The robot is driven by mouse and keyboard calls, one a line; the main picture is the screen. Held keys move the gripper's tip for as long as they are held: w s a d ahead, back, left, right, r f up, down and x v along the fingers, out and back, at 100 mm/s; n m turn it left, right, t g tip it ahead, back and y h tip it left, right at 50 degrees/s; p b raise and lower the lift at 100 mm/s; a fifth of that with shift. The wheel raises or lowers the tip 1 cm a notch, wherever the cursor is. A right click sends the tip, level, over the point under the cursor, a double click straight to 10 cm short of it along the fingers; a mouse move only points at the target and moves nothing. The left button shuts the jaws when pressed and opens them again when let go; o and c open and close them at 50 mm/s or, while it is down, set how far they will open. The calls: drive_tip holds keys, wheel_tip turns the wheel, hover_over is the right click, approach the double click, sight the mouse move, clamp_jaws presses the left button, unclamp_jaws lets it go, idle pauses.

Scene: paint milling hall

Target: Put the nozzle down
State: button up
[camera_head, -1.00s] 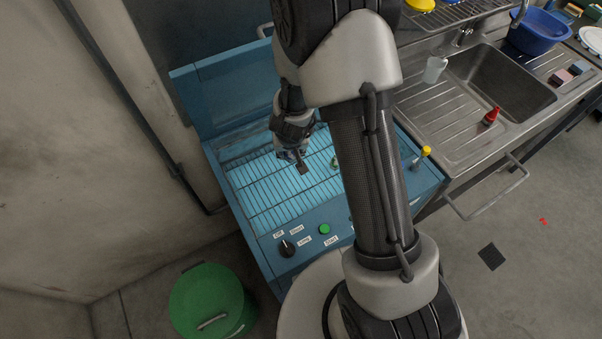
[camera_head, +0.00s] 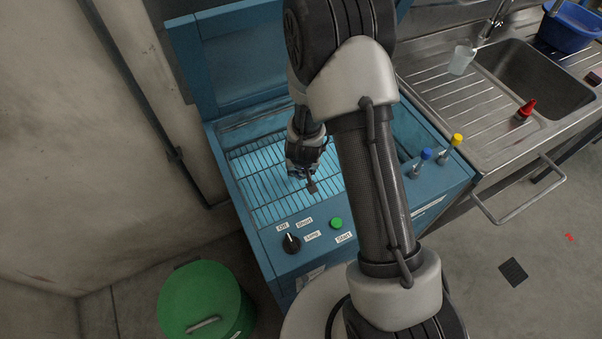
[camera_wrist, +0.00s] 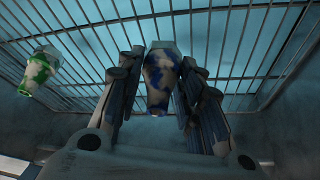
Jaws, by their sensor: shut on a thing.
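In the wrist view, my gripper (camera_wrist: 160,72) is shut on a pale nozzle (camera_wrist: 160,80) smeared with blue paint, held between the two fingers. In the head view, my gripper (camera_head: 308,178) is inside the open blue washing machine (camera_head: 253,65), over its wire rack (camera_head: 265,190). A second nozzle (camera_wrist: 40,70), smeared with green paint, is at the left in the wrist view, by the rack bars. It is hidden behind my arm in the head view. I cannot tell whether the held nozzle touches the rack.
The machine's front panel carries a black dial (camera_head: 291,243) and a green button (camera_head: 336,223). Blue-topped (camera_head: 425,155) and yellow-topped (camera_head: 456,141) fittings stand at its right edge. A sink (camera_head: 540,85) is at right, a green bin (camera_head: 205,300) at front left. The rack's left part looks clear.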

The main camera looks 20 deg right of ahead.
drive_tip(key=shift+f, duration=1.05)
drive_tip(key=shift+b, duration=0.3)
drive_tip(key=shift+f, duration=0.25)
drive_tip(key=o, duration=1.1)
drive_tip(key=shift+c, duration=0.2)
drive_tip(key=shift+r, duration=0.15)
